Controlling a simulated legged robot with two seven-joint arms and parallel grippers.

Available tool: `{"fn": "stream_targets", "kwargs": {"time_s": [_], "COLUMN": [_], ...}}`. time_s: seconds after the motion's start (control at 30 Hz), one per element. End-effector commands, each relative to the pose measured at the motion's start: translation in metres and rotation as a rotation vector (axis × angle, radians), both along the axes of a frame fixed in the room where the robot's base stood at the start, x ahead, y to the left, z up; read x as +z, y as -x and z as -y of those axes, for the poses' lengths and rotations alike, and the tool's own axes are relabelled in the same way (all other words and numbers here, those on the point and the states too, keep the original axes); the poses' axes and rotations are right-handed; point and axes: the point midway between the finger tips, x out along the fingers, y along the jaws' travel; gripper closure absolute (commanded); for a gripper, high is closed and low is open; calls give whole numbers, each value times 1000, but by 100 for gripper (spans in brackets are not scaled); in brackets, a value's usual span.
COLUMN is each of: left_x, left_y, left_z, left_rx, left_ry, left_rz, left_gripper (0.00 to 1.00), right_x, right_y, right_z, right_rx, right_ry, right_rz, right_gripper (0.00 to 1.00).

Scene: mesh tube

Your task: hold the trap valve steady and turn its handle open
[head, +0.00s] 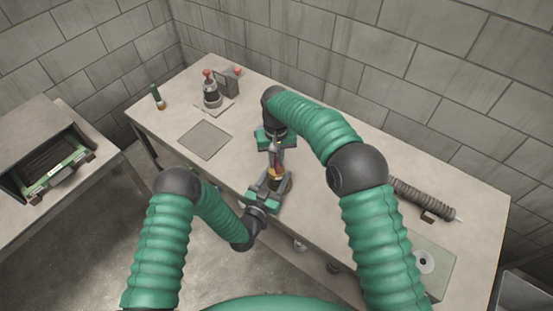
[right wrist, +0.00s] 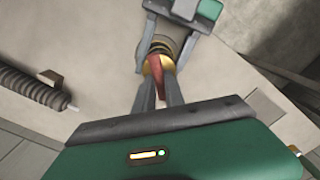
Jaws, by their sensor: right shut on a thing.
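The trap valve (right wrist: 163,48) shows in the right wrist view as a ringed body with brass parts and a red handle (right wrist: 156,72). In the head view the valve (head: 276,172) stands near the table's front edge, partly hidden between my grippers. My right gripper (head: 275,146) reaches over it from behind; its narrow fingers (right wrist: 158,88) are closed on the red handle. My left gripper (head: 269,188) comes from the front, low at the table edge. In the right wrist view the left gripper's fingers (right wrist: 168,40) lie either side of the valve body; their contact is unclear.
A grey square plate (head: 204,139), a red-topped fitting (head: 211,93), a grey box (head: 229,82) and a small bottle (head: 158,98) occupy the table's left. A ribbed hose (head: 420,195) and a box with a white disc (head: 438,264) lie right. A wall stands behind.

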Motion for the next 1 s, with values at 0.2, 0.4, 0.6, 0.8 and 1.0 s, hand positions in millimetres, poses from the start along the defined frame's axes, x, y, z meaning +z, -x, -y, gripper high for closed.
{"fn": "stream_targets", "kwargs": {"time_s": [0.2,0.4,0.6,0.8,1.0], "left_x": [-1,-1,-1,-1,-1], "left_y": [1,1,1,2,2], "left_z": [2,2,2,2,2], "left_rx": [-5,-5,-5,-5,-5], "left_ry": [0,1,1,1,1], "left_rz": [-2,-3,-4,-4,-4], "left_gripper": [99,99,99,99,99], "right_x": [1,1,1,1,1], "right_y": [-1,0,0,0,0], "right_z": [-2,-3,-4,-4,-4], "right_rx": [205,393,560,688,766], "right_ry": [-3,-3,-2,-2,-2], "right_rz": [5,5,6,6,7], "right_gripper": [100,100,100,100,100]}}
